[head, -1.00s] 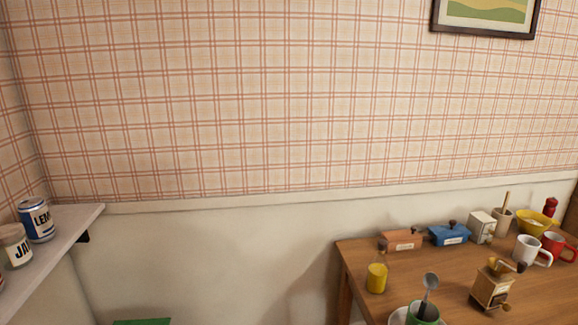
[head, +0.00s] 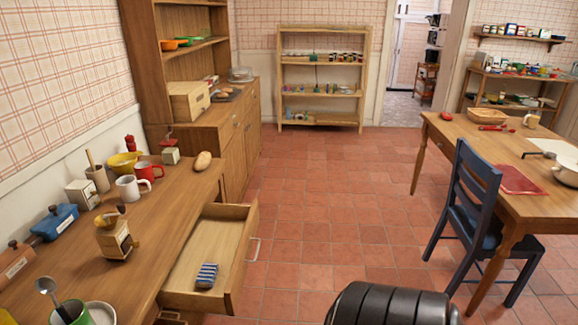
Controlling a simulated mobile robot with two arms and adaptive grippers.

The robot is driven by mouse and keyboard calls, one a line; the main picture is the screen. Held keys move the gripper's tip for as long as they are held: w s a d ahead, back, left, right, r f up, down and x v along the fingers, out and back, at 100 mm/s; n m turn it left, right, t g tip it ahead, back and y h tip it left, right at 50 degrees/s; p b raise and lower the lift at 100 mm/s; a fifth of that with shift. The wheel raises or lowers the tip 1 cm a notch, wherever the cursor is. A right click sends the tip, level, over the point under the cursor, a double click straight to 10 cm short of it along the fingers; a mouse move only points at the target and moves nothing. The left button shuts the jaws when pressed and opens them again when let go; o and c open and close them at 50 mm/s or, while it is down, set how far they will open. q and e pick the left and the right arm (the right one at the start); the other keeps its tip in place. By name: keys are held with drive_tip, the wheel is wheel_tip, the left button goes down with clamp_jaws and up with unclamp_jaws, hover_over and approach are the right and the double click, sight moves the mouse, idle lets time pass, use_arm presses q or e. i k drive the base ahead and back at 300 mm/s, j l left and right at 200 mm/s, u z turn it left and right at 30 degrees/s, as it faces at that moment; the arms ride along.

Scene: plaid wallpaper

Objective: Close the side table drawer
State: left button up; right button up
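The side table (head: 165,238) stands along the left wall in the head view. Its drawer (head: 247,240) is pulled out to the right over the tiled floor. A bar handle (head: 254,250) shows on the drawer front. A small blue-and-white striped item (head: 207,275) lies inside the drawer. A black ribbed part at the bottom centre seems to be mine. Neither of my grippers is in view.
Mugs, a grinder (head: 115,236), a yellow bowl (head: 124,165) and a bread roll (head: 203,161) stand on the side table. A blue chair (head: 470,215) and a dining table (head: 520,205) are at right. The tiled floor (head: 320,225) between is clear.

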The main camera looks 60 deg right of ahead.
sight(224, 235)
drive_tip(key=j+z, duration=0.1)
drive_tip(key=z, duration=1.5)
